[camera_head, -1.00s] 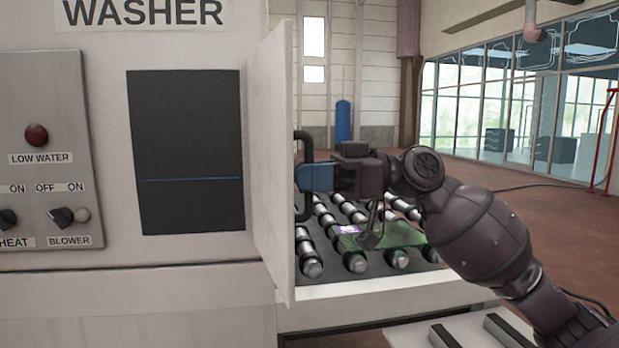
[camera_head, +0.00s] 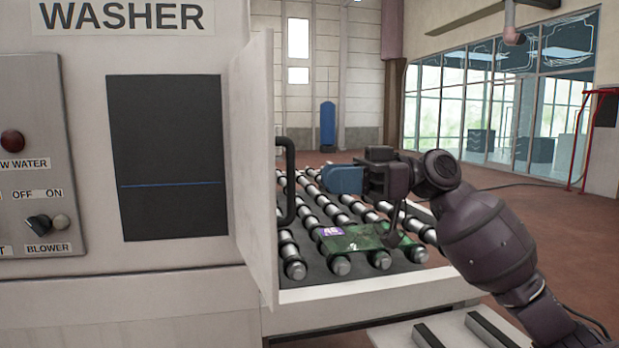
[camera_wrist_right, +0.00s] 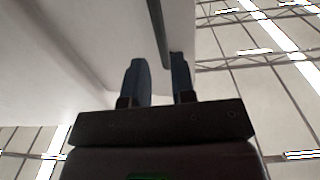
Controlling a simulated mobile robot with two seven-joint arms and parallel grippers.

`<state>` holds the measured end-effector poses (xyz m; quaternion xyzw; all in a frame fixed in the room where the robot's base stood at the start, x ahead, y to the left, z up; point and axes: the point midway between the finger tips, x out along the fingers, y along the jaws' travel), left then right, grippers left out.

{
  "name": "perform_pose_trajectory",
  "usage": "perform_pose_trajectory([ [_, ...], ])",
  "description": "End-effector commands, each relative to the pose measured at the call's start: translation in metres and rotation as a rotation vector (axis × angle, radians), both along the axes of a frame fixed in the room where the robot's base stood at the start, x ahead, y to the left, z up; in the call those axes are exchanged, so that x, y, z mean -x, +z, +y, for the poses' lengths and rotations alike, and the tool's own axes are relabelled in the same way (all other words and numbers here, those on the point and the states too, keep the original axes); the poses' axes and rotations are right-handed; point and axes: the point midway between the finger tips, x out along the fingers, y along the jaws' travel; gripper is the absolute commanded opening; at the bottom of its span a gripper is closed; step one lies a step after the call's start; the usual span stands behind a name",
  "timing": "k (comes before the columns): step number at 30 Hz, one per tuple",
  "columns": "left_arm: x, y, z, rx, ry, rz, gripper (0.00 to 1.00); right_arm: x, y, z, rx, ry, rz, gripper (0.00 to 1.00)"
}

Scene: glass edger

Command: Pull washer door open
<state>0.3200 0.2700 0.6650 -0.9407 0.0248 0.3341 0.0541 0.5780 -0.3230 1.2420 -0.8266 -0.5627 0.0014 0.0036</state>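The washer door (camera_head: 252,160) is a white panel at the right end of the washer front, seen at a steep angle. A black bar handle (camera_head: 289,185) is on its right-hand face. My right gripper (camera_head: 335,180) is to the right of the handle, with its blue fingers pointing toward it and a visible gap between. In the right wrist view, the two fingers (camera_wrist_right: 157,70) are spread and empty, and the dark handle (camera_wrist_right: 158,32) lies just beyond their tips, near the white door surface (camera_wrist_right: 90,45). My left gripper is not in view.
The washer body (camera_head: 85,290) fills the left, with a control panel (camera_head: 30,165) and a dark window (camera_head: 165,155). A roller conveyor (camera_head: 340,265) carrying a green glass sheet (camera_head: 355,238) lies below my right arm. Open floor (camera_head: 560,220) is at the right.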

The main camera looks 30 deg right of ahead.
Motion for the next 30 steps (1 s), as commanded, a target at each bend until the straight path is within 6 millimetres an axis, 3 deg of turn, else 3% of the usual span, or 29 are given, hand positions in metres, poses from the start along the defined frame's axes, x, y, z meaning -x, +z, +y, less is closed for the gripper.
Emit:
perform_pose_trajectory([
  [3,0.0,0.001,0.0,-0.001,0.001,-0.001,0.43,0.007,0.001,-0.017,-0.002,-0.001,-0.001,0.24],
  [9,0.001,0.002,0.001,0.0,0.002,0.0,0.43,0.012,0.0,-0.032,-0.002,0.0,0.0,0.24],
  [30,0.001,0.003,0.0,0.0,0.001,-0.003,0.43,0.013,0.0,-0.034,-0.009,-0.001,0.015,0.24],
])
